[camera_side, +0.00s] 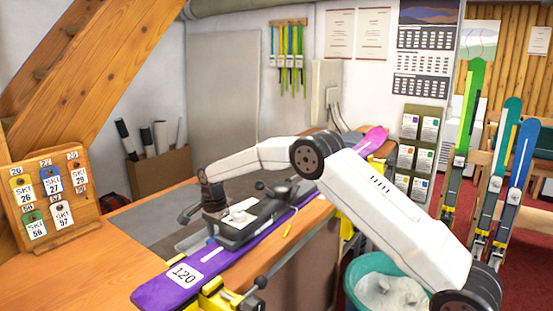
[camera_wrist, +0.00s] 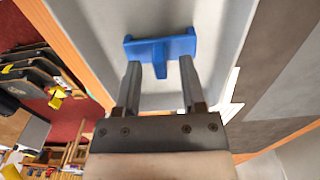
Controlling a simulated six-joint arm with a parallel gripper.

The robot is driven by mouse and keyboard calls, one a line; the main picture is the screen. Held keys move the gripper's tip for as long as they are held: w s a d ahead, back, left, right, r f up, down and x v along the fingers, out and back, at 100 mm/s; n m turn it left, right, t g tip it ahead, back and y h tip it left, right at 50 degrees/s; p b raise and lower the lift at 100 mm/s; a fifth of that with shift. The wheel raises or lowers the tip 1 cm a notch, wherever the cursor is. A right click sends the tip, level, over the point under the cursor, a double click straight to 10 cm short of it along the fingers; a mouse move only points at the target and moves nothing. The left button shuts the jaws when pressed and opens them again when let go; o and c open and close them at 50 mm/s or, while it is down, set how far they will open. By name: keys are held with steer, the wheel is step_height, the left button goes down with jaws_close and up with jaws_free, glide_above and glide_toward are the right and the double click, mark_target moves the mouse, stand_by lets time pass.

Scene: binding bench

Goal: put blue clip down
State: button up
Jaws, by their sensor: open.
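The blue clip (camera_wrist: 160,47) lies on the light grey floor of a shallow tray (camera_wrist: 228,60) in the wrist view. It has a wide bar with a short stem toward my gripper. My gripper (camera_wrist: 160,68) is open, with one finger on each side of the stem and a gap on both sides. I cannot make out the clip in that view.
A purple ski (camera_side: 158,291) marked 120 lies along the bench edge in yellow vises, with a dark device (camera_side: 255,220) on it, right of my gripper. A numbered tag board (camera_side: 48,200) stands at left. The bench front (camera_side: 115,240) is clear. A teal bin (camera_side: 362,268) stands below.

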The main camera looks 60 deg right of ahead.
step_height(320, 180, up, 12)
stand_by(0.6)
